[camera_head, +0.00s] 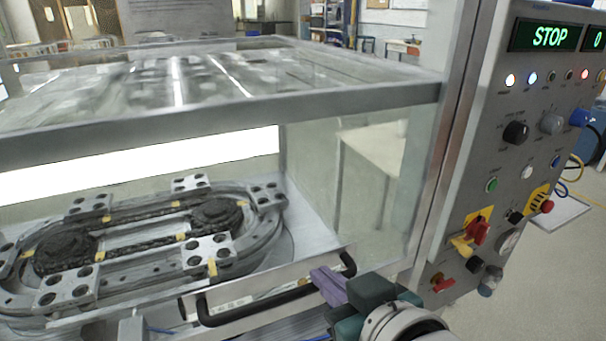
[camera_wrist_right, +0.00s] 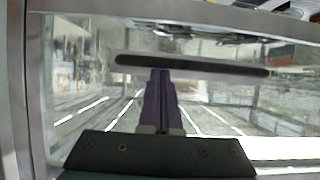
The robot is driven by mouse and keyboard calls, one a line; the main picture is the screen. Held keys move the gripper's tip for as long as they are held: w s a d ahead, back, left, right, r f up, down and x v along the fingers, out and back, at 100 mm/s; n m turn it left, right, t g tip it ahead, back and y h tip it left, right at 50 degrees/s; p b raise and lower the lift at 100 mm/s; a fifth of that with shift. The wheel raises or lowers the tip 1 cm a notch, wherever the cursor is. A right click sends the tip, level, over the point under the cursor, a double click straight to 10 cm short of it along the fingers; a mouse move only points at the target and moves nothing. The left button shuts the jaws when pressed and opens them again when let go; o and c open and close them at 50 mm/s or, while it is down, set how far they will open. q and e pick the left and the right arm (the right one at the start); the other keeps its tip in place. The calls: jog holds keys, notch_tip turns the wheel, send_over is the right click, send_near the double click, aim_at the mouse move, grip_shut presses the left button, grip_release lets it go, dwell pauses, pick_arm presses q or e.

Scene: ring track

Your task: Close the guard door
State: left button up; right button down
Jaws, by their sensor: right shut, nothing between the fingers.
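The guard door shows as a clear panel in a grey metal frame in the right wrist view (camera_wrist_right: 225,100). Its long black handle (camera_head: 255,309) lies at the bottom middle of the head view, on a pale bar. The handle also spans the upper part of the wrist view (camera_wrist_right: 200,67). My right gripper (camera_head: 328,284) is shut and empty, with its purple fingers at the right end of the handle. In the wrist view its fingertips (camera_wrist_right: 160,73) overlap the handle's lower edge; I cannot tell whether they touch. My left gripper is not in view.
The ring track (camera_head: 145,235) with dark chain and several metal carriers lies inside the clear guard enclosure. A grey control panel (camera_head: 515,160) with knobs, buttons and a green STOP display stands at the right. Open floor (camera_head: 560,275) lies beyond it.

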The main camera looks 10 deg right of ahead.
notch_tip(320, 180, down, 20)
jog(key=b, duration=1.3)
jog(key=shift+s+b, duration=0.15)
jog(key=shift+b, duration=0.2)
jog(key=shift+r, duration=0.15)
